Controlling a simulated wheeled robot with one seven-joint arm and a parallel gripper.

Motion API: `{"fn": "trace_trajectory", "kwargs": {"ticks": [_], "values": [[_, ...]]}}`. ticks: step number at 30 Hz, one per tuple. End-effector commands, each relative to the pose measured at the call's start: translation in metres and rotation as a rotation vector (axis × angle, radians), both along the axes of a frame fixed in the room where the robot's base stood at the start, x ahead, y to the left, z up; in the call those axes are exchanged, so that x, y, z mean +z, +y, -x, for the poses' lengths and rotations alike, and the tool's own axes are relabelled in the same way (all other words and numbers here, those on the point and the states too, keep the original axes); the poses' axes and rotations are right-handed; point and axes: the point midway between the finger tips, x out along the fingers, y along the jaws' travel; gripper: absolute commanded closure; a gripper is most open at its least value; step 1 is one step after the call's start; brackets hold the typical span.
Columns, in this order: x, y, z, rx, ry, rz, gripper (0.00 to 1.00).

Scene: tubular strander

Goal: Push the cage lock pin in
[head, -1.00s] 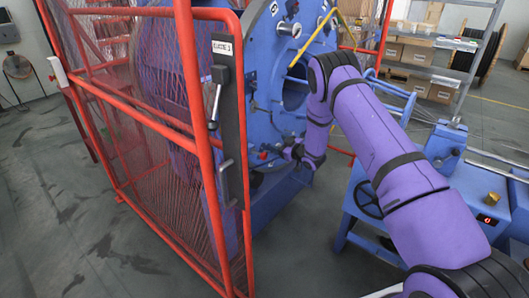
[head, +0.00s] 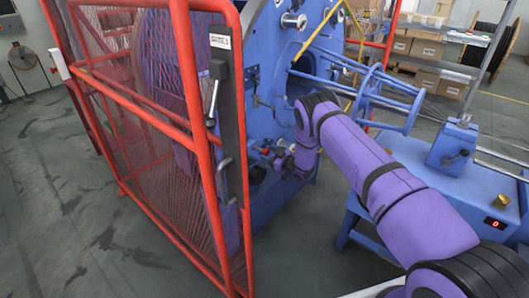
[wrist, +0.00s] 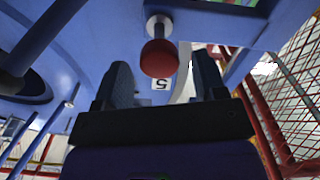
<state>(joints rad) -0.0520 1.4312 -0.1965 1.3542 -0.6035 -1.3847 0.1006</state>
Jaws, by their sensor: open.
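The cage lock pin appears in the wrist view as a red round knob (wrist: 159,58) on a short metal stem, set in a blue plate. My gripper (wrist: 162,80) is open, with one dark finger on each side below the knob. The knob shows between the fingertips, and a gap is visible on both sides. I cannot tell how far the knob stands beyond the fingertips. In the head view my gripper (head: 272,157) is at the lower face of the big blue disc (head: 268,70), where small red parts show. The pin is not clear there.
A red mesh guard (head: 150,130) with a dark lever panel (head: 229,120) stands left of my gripper. A blue bar frame (head: 385,90) juts from the disc above my arm. A blue machine bench (head: 440,185) is at right. Grey floor is open at left.

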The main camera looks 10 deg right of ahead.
Motion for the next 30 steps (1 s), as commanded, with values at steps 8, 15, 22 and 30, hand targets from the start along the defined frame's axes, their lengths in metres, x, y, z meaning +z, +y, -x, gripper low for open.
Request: {"fn": "trace_trajectory", "kwargs": {"ticks": [8,15,22,30], "values": [[0.0,0.017,-0.023,0.0,0.001,0.001,0.35],[0.0,0.019,-0.026,-0.001,0.001,0.0,0.35],[0.0,0.019,-0.026,-0.001,0.001,0.0,0.63],[0.0,0.019,-0.027,0.0,0.001,0.001,1.0]]}}
